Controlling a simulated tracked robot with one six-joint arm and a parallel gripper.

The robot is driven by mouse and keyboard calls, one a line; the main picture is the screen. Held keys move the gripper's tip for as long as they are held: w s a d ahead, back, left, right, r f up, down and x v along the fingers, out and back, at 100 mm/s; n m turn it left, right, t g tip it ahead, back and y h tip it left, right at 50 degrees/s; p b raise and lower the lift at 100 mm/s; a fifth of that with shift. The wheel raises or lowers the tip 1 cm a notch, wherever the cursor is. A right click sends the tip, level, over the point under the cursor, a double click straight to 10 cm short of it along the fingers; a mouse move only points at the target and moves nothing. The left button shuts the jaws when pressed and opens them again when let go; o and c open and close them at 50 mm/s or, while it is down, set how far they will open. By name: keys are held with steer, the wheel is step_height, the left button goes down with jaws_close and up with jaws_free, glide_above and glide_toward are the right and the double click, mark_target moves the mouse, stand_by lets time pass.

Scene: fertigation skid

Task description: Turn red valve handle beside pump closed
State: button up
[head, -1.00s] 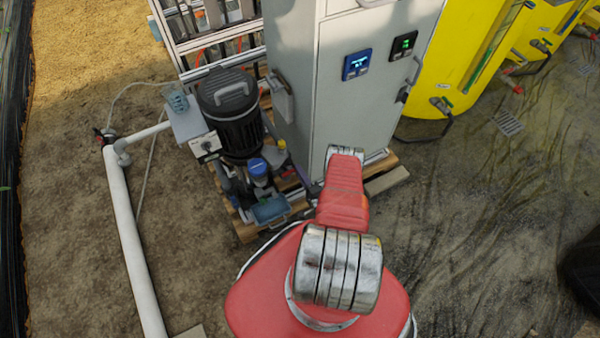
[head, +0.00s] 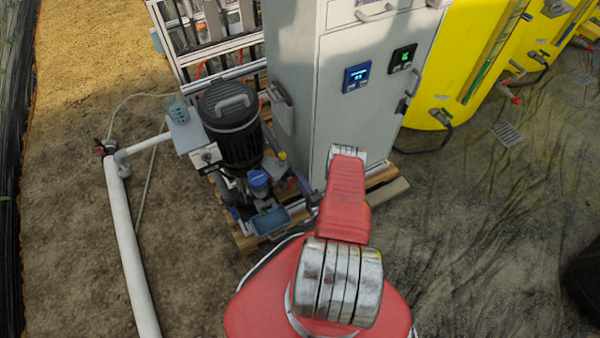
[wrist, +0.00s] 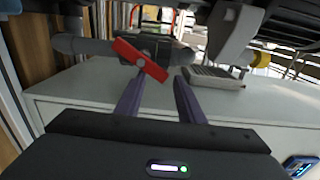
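A red valve handle (wrist: 140,60) sits on a grey pipe fitting in the wrist view, slanting from upper left down to lower right. My gripper (wrist: 158,80) has two purple fingers, spread apart with a gap between them. The handle's lower right end shows in the picture between the fingertips. I cannot tell whether a finger touches it. In the head view the black-topped pump (head: 230,120) stands on a pallet left of the grey cabinet. The handle cannot be made out there, and my gripper is mostly hidden beyond my red arm.
The grey cabinet (head: 330,110) stands close to the pump's right. A white pipe (head: 128,240) runs along the ground at left. Yellow tanks (head: 445,80) stand at right. The ground right of my arm is mostly open.

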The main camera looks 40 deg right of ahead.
step_height(320, 180, up, 7)
steer(key=shift+f, duration=0.2)
stand_by(0.3)
steer(key=shift+d, duration=0.1)
